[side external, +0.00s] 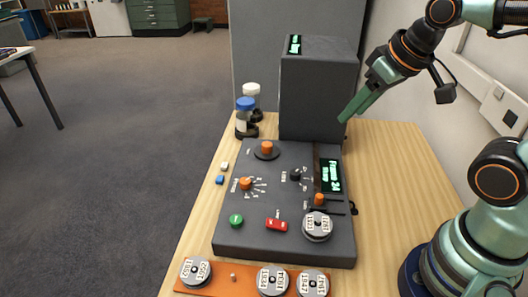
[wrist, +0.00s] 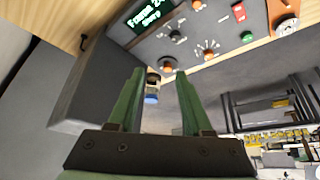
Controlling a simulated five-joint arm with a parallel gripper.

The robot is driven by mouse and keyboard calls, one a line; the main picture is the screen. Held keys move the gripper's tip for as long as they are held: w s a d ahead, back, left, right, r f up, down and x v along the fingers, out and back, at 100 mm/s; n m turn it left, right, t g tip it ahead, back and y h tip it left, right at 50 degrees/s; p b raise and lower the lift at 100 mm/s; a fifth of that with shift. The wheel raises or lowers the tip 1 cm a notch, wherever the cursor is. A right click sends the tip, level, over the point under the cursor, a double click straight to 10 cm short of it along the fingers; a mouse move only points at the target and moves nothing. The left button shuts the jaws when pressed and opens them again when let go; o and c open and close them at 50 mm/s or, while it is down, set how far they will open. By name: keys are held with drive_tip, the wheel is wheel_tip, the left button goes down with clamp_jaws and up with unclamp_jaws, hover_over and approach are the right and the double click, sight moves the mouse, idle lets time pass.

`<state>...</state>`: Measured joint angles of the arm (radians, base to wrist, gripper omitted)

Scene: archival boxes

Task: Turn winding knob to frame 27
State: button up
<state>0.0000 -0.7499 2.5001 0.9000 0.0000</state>
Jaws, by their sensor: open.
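A dark grey control panel (side external: 285,215) lies on the wooden table with several orange knobs. One orange knob (side external: 267,148) on a dark round base is at its far edge, another (side external: 246,183) has a ring of marks, and a third (side external: 319,199) is near the display. I cannot read which is the winding knob. The green-lit display (side external: 331,176) seems to read Frame 24; in the wrist view (wrist: 150,14) its last digit is cut off. My gripper (side external: 346,117) is open and empty beside the tall dark box, above the panel's level and apart from the knobs.
The tall dark box (side external: 318,90) stands behind the panel. Jars, one blue-lidded (side external: 245,104), stand left of it. A green button (side external: 236,220), red switch (side external: 277,224) and reel (side external: 317,226) are on the panel. An orange tray (side external: 235,276) with reels lies in front. Bare table is at right.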

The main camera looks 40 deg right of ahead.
drive_tip(key=shift+o, duration=1.4)
drive_tip(key=n+g, duration=0.5)
drive_tip(key=n, duration=0.2)
hover_over(267, 144)
wheel_tip(267, 144, down, 7)
wheel_tip(267, 144, down, 12)
drive_tip(key=shift+r, duration=0.1)
clamp_jaws()
